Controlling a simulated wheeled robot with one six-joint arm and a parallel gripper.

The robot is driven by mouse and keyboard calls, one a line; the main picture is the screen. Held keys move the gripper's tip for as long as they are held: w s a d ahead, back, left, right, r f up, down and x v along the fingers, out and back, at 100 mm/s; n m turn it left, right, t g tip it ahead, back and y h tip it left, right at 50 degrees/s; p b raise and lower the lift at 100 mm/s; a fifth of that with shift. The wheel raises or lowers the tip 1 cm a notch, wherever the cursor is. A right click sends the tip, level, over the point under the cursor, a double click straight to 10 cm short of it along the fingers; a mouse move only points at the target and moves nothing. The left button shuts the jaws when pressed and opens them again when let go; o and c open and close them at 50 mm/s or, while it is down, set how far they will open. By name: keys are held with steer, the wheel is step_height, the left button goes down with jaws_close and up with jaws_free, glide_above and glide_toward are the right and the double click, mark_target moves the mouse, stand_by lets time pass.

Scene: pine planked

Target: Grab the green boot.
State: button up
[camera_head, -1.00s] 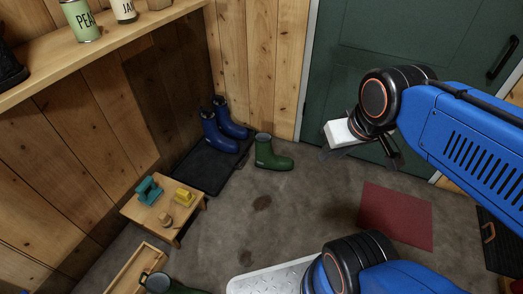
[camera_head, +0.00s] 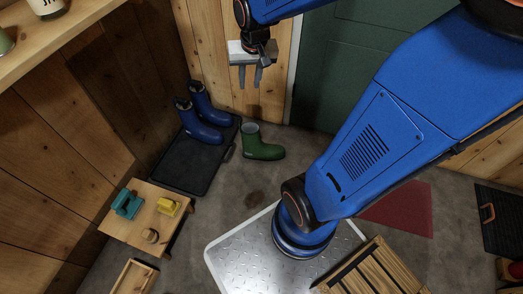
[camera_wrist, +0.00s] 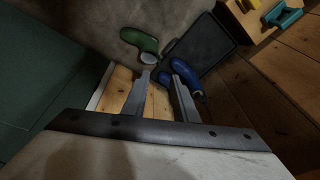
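The green boot (camera_head: 262,145) stands upright on the grey floor, its toe pointing right, just right of the black tray. In the wrist view the green boot (camera_wrist: 137,38) lies beyond the fingertips, to the upper left. My gripper (camera_head: 250,80) is raised in front of the wood wall, above and behind the boot in the head view, with its fingers pointing down. The fingers are apart with nothing between them, and the wrist view shows this gap too (camera_wrist: 160,82). The gripper does not touch the boot.
Two blue boots (camera_head: 198,126) stand on the black tray (camera_head: 178,172), close left of the green boot. A small wooden table (camera_head: 146,220) holds teal and yellow objects. A slatted crate (camera_head: 372,272) and a red mat (camera_head: 405,210) are at right. Floor in front of the boot is clear.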

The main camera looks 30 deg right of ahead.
steer(key=w+d+f+m+g, duration=0.2)
steer(key=w+d+f+m, duration=0.3)
steer(key=w+f, duration=0.7)
steer(key=m, duration=0.2)
glide_above(258, 131)
steer(key=w, duration=0.1)
step_height(258, 131, down, 17)
steer(key=shift+g, duration=0.4)
steer(key=shift+d+f, duration=0.2)
steer(key=shift+f, duration=4.1)
steer(key=shift+d+f, duration=0.2)
steer(key=shift+f, duration=4.05)
jaws_close()
